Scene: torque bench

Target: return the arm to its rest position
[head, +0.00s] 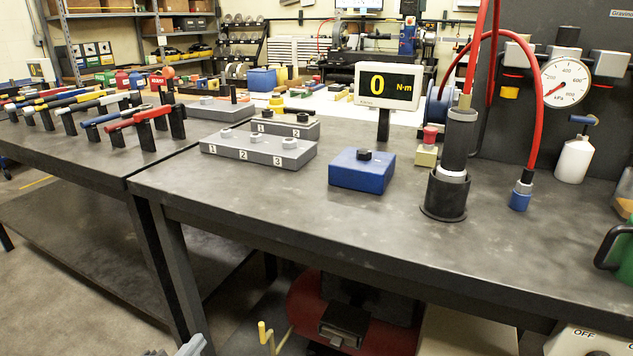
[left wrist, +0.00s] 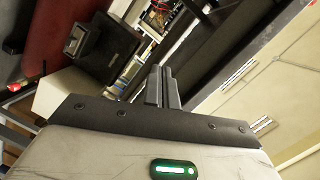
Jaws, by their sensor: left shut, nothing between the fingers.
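My left gripper (left wrist: 163,88) shows in the left wrist view with its two dark fingers together and nothing between them. It hangs clear of the bench top, with the lower area under the bench behind it. In the head view only a small grey piece, which seems to be part of my left arm, shows at the bottom edge, below the bench's front edge. My right gripper is in neither view.
The dark bench (head: 300,215) carries a numbered grey block (head: 258,152), a blue block (head: 362,172), a torque display (head: 387,86) reading 0 and a black upright tool (head: 456,150) with a red hose. A red tank (head: 300,308) lies beneath. The front bench top is clear.

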